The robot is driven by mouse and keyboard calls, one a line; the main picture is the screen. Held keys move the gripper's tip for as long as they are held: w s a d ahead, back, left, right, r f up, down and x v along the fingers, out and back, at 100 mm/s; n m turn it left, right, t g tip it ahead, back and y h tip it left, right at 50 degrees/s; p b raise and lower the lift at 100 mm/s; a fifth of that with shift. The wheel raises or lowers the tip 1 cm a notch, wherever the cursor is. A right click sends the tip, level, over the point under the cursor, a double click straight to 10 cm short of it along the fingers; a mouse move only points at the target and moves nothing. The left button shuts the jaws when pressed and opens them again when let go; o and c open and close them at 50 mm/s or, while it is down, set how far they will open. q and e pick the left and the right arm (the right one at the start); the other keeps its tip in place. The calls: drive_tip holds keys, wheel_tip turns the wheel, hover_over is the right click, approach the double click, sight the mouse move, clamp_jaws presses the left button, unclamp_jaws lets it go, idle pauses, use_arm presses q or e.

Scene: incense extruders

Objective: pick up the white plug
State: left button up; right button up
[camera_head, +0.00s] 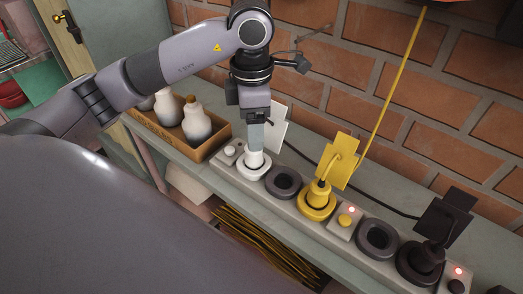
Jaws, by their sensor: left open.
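The white plug (255,162) stands upright in the white ring-shaped socket (253,173) at the left end of the long grey socket strip (299,222). My left gripper (257,150) points down right over the plug, its fingertips at the plug's upper part. It is open. The fingers overlap in this view, so I cannot tell whether they touch the plug. A white tag (278,127) stands just behind the gripper. My right gripper is not in view.
A yellow plug (319,194) with a yellow cord and a black plug (431,253) sit further right on the strip, with empty dark sockets (283,183) between. A cardboard tray (205,149) with bottles stands at left. A brick wall (440,75) closes the back.

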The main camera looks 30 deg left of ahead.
sight(254, 157)
use_arm(q)
drive_tip(key=f, duration=0.6)
drive_tip(key=shift+s+d+f, duration=0.2)
drive_tip(key=shift+f, duration=0.05)
drive_tip(key=shift+c, duration=0.4)
drive_tip(key=c, duration=1.1)
drive_tip(key=shift+o, duration=0.2)
drive_tip(key=shift+r, duration=0.15)
